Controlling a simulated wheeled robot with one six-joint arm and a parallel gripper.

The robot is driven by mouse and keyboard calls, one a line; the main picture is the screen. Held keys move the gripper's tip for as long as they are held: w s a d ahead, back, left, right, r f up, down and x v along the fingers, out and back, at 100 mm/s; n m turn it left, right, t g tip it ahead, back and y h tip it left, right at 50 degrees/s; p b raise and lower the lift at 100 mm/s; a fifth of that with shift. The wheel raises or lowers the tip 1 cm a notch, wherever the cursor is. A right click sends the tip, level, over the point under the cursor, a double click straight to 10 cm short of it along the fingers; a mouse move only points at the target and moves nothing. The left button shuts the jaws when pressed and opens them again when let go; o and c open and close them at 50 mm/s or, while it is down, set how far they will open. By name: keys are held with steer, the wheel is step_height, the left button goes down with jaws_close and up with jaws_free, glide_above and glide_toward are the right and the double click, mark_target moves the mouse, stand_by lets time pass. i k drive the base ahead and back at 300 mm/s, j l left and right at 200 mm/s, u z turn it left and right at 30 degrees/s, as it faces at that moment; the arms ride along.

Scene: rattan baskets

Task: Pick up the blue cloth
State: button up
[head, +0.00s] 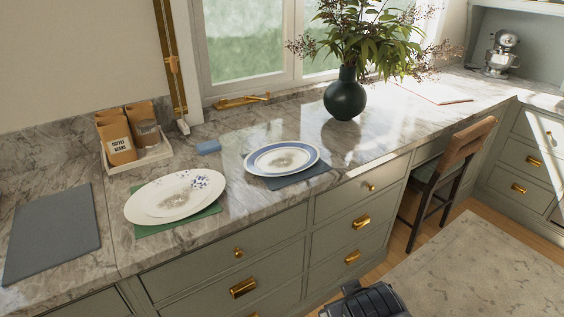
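A blue-grey cloth (312,174) lies flat on the marble counter, mostly hidden under a blue-rimmed plate (256,168); its right corner shows. A green cloth (207,213) lies under a white plate with a floral pattern (208,182). A black part at the bottom edge, in front of the drawers, looks like my gripper (366,302). It is cut off and well apart from the cloths; its fingertips do not show.
A tray (138,163) with coffee bags and a jar stands at the back left. A dark grey mat (52,232) lies at far left. A dark vase (345,97) with branches stands right of the plates. A wooden chair (458,160) stands at the right.

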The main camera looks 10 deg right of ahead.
mark_target(213, 146)
steer(key=i+l+u, duration=0.4)
steer(key=i, duration=0.25)
steer(key=i+l+u, duration=0.4)
steer(key=i+l, duration=0.15)
steer(key=l, duration=0.25)
